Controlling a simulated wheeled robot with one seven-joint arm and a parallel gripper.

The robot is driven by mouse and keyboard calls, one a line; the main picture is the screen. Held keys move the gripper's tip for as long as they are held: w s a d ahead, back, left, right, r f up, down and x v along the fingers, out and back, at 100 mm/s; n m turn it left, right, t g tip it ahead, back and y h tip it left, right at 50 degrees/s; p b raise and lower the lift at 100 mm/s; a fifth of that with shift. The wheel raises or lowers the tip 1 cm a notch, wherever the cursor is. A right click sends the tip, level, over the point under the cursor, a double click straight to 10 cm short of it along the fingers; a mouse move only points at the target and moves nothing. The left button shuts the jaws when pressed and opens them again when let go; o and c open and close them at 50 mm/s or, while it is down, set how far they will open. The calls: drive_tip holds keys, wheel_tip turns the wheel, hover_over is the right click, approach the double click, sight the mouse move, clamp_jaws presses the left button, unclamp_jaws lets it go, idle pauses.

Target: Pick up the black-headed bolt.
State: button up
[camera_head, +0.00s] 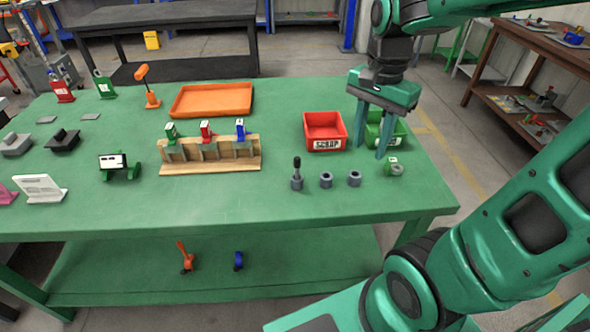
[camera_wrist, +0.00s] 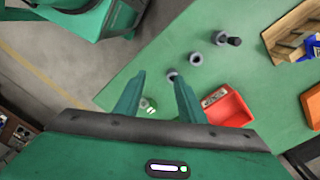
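The black-headed bolt (camera_head: 297,165) stands upright in a grey base on the green table, left of two grey nuts. In the wrist view its black head (camera_wrist: 234,41) points to the right, with the grey base beside it. My gripper (camera_head: 369,152) is open and empty, fingers pointing down, above the table's right part in front of the green bin. It is to the right of the bolt and apart from it. In the wrist view the gripper's fingertips (camera_wrist: 157,76) are spread, and the bolt lies beyond them to the upper right.
Two grey nuts (camera_head: 326,180) (camera_head: 354,178) and a green-tagged ring (camera_head: 394,169) stand near the bolt. Behind are a red bin (camera_head: 323,142) and a green bin (camera_head: 400,134). A wooden rack (camera_head: 210,168) is to the left. The table front by the bolt is clear.

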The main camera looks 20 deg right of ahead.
sight(297, 157)
drive_tip(key=w+a+m, duration=0.2)
drive_tip(key=w+a, duration=0.1)
drive_tip(key=a, duration=0.1)
drive_tip(key=w+a+m, duration=0.3)
drive_tip(key=w+a, duration=0.1)
drive_tip(key=w+a+m, duration=0.2)
drive_tip(key=w+a, duration=0.2)
drive_tip(key=shift+a+r+m, duration=0.1)
drive_tip(key=shift+a+m, duration=0.05)
drive_tip(key=shift+m, duration=0.15)
drive_tip(key=shift+w+a, duration=0.15)
drive_tip(key=shift+a, duration=0.05)
wheel_tip(297, 157, down, 6)
drive_tip(key=shift+r, duration=0.2)
drive_tip(key=shift+s+d+f, duration=0.1)
drive_tip(key=shift+f, duration=1.2)
drive_tip(key=shift+s+d+f, duration=0.1)
drive_tip(key=shift+f, duration=1.2)
clamp_jaws()
